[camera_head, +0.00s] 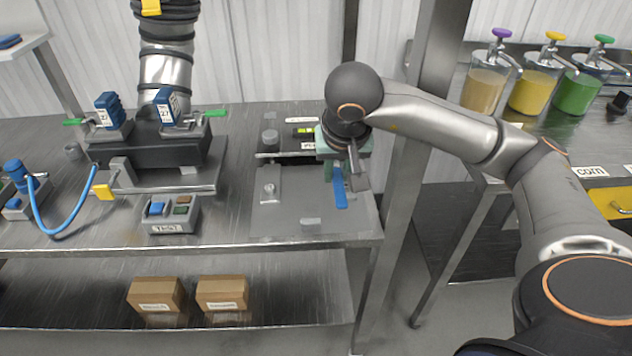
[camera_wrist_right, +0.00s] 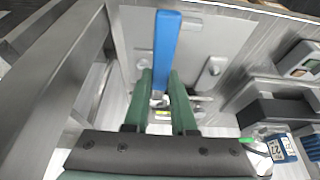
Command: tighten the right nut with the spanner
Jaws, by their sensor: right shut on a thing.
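My right gripper (camera_head: 338,172) hangs over the right part of the grey metal plate on the bench. It is shut on the blue-handled spanner (camera_head: 340,195). In the right wrist view the green fingers (camera_wrist_right: 163,102) close on the spanner (camera_wrist_right: 166,45), whose blue handle sticks out away from the wrist. A small metal part shows between the fingertips; I cannot tell whether it is the spanner's head or a nut. The right nut is not clearly visible. A round bolt or nut on a grey bracket (camera_head: 269,187) stands to the left of the gripper. My left gripper is not in view.
A steel post (camera_head: 407,180) stands close on the right. A control box (camera_head: 171,214) and a dark block with blue labelled valves (camera_head: 189,107) sit to the left. Two cardboard boxes (camera_head: 222,293) are on the lower shelf. Dispenser jars (camera_head: 530,92) stand at the far right.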

